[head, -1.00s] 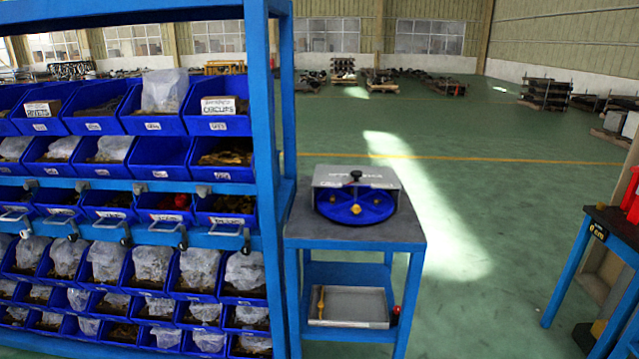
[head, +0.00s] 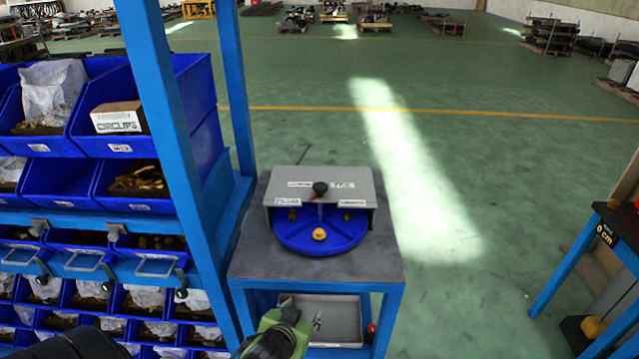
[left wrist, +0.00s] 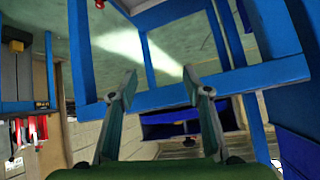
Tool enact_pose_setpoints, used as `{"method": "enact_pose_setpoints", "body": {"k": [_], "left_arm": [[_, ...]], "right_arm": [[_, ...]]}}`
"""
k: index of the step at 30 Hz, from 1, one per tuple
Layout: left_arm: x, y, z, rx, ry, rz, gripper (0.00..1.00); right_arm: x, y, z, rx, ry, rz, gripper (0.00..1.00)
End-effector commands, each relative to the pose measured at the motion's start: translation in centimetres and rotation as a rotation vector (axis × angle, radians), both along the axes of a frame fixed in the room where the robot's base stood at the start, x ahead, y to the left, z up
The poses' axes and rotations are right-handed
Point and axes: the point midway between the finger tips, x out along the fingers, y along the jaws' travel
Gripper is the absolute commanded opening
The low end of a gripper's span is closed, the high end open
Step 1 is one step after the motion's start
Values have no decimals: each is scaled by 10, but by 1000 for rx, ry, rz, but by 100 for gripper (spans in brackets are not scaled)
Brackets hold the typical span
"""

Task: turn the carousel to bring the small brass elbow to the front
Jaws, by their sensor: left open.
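The carousel is a round blue tray (head: 300,246) under a grey cover (head: 318,180) with white labels and a black knob on top. It stands on a small table with a dark top (head: 375,262). One brass piece (head: 319,234) lies at the open front; smaller brass pieces show at the left (head: 292,214) and right (head: 347,216). I cannot tell which is the small elbow. My left gripper (head: 302,310) is open and empty, in front of the table below its top. In the left wrist view its fingers (left wrist: 160,82) are apart, with blue frame bars beyond. My right gripper is not in view.
A blue rack with bins (head: 130,190) stands close on the left. A grey tray (head: 335,312) lies on the table's lower shelf, with a red knob (head: 371,330) at the right. Another blue-legged table (head: 620,225) stands at the far right. Floor between is clear.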

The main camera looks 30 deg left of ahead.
Motion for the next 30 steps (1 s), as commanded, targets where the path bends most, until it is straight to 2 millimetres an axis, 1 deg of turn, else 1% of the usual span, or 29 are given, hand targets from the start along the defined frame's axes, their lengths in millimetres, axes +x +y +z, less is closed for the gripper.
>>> {"method": "enact_pose_setpoints", "body": {"k": [1, 2, 3, 6, 9, 15, 18, 21, 26, 30], "left_arm": [[4, 5, 27, 4, -39, 16, 45], [8, 10, 42, 8, -73, 29, 45], [18, 19, 57, 17, -128, 48, 45], [40, 36, 78, 33, -250, 72, 45], [60, 49, 99, 45, -361, 79, 45], [93, 67, 142, 58, -570, 54, 45], [104, 71, 159, 58, -650, 26, 45], [111, 72, 169, 57, -696, 6, 45], [125, 76, 173, 56, -711, -3, 45], [149, 83, 174, 57, -710, -1, 45]], "right_arm": [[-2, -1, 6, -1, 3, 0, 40], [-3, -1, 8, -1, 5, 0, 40], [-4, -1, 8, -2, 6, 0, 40], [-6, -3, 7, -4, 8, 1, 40], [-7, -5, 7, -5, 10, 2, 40], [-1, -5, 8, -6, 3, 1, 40], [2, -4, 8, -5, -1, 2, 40], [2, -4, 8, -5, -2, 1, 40], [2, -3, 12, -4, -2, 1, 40], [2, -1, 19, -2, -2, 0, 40]]}}
